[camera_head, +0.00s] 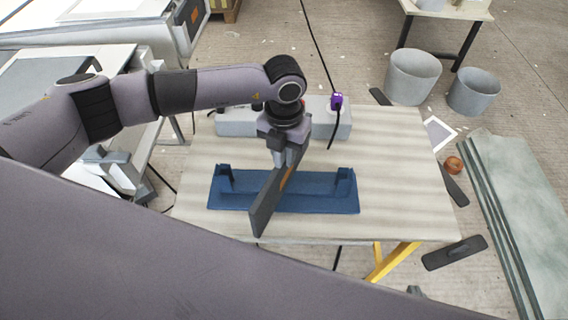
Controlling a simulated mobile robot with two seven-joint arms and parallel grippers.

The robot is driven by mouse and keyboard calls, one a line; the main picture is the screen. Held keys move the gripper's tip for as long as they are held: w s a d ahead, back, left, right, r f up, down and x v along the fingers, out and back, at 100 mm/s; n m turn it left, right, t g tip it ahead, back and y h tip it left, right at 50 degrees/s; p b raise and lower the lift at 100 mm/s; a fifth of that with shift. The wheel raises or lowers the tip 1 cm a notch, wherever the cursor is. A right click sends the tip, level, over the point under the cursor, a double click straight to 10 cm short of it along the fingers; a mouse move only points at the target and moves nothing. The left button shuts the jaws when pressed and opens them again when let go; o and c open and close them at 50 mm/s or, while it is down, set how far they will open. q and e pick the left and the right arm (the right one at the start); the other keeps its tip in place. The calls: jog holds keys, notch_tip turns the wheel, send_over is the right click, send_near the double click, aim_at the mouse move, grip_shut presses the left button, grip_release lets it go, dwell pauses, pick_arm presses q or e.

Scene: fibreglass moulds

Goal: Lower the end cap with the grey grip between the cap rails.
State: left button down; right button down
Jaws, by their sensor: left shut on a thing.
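A blue mould (290,204) lies on the wooden table, with an upright blue rail at its left end (224,180) and another at its right end (345,180). My left gripper (287,158) is shut on a long dark grey panel, which I take to be the end cap (266,205). The cap stands on edge and runs diagonally across the middle of the mould, turned well away from the line between the rails. Its near end overhangs the mould's front edge. A small orange patch shows near the jaws. The grip is hidden, and the cap's height is unclear. My right gripper is out of view.
A pale grey block (237,122) with a purple plug (337,101) and black cable stands behind the mould. The table (405,165) is clear to the right.

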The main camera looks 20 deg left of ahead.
pick_arm(q)
jog(key=shift+r, duration=0.1)
notch_tip(320, 180, up, 20)
jog(key=f+b, duration=0.1)
jog(key=b, duration=0.1)
notch_tip(320, 180, down, 5)
jog(key=m+b, duration=0.2)
jog(key=m, duration=1.1)
jog(key=shift+f+m, duration=0.1)
jog(key=shift+m, duration=0.2)
